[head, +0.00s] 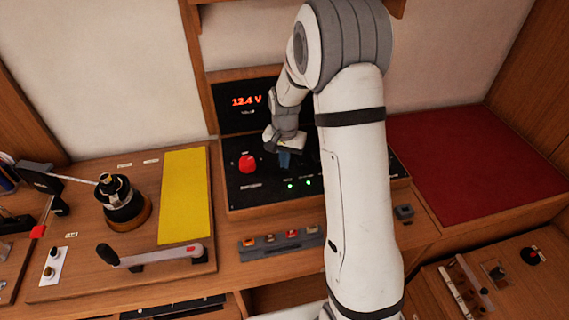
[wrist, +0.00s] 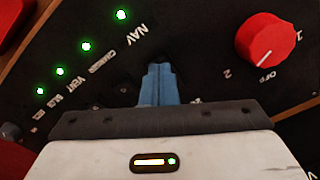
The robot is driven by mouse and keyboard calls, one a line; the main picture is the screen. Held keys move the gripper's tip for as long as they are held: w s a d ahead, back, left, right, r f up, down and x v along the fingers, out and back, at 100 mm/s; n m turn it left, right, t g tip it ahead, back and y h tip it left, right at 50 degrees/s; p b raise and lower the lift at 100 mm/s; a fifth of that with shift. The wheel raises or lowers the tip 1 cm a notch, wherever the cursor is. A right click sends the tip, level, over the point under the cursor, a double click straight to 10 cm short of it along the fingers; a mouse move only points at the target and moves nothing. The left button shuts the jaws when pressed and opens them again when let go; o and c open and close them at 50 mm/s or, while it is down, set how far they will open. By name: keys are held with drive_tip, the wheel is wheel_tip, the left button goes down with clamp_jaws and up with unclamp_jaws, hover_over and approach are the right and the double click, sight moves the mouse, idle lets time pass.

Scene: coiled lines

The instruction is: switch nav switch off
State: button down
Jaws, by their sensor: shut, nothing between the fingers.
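The dark switch panel (head: 238,190) stands upright-tilted behind the counter. In the wrist view, the label NAV (wrist: 137,36) sits beside a lit green lamp (wrist: 122,15), at the end of a row of several lit green lamps. My gripper (wrist: 161,72) is shut and empty, its blue fingertips at the panel just below the NAV label. I cannot tell whether they touch it. The nav switch itself is not clearly seen; the fingers seem to cover it. In the head view, my gripper (head: 284,160) is in front of the panel, right of the red knob.
The red rotary knob (wrist: 265,42) is close to my fingers, with OFF, 1 and 2 marks. A display (head: 246,101) reads 12.4 V. A winch (head: 122,200), a yellow pad (head: 185,195) and a crank handle (head: 150,257) lie left. A red cushion (head: 450,150) is right.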

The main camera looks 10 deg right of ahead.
drive_tip(key=shift+f, duration=0.15)
drive_tip(key=shift+r+p, duration=1.95)
drive_tip(key=shift+r, duration=1.5)
drive_tip(key=s+r+n+t+b, duration=0.2)
drive_tip(key=s+r+n, duration=0.1)
drive_tip(key=s+r, duration=0.85)
drive_tip(key=s+r+n+t+b, duration=0.1)
drive_tip(key=s+n+b, duration=0.1)
drive_tip(key=s, duration=1.3)
drive_tip(key=shift+n, duration=0.6)
